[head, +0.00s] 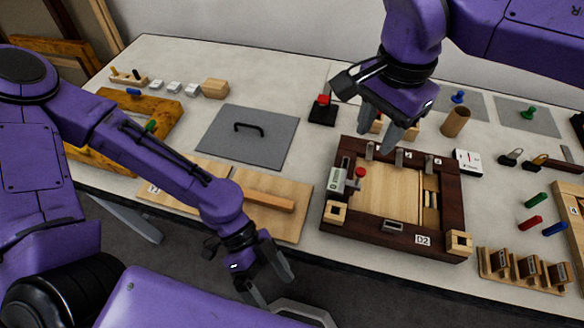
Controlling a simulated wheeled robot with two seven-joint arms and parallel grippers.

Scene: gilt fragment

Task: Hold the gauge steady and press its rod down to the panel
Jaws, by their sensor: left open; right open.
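A small grey gauge with a greenish face (337,179) sits at the left side of a dark wooden frame (393,238) labelled D2. A red knob (360,172) is just right of it; I cannot clearly make out the rod. A pale wooden panel (392,188) lies inside the frame. My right gripper (381,127) is open above the frame's back edge, up and right of the gauge, touching nothing that I can tell. My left gripper (268,286) is open and empty, in front of the table edge, below and left of the frame.
Small metal clips (399,158) stand along the frame's back edge. A black block with a red button (323,108) and a wooden cylinder (455,121) stand behind. A grey plate with a handle (247,136) and a wooden board (290,218) lie left. A slotted wooden rack (520,270) is front right.

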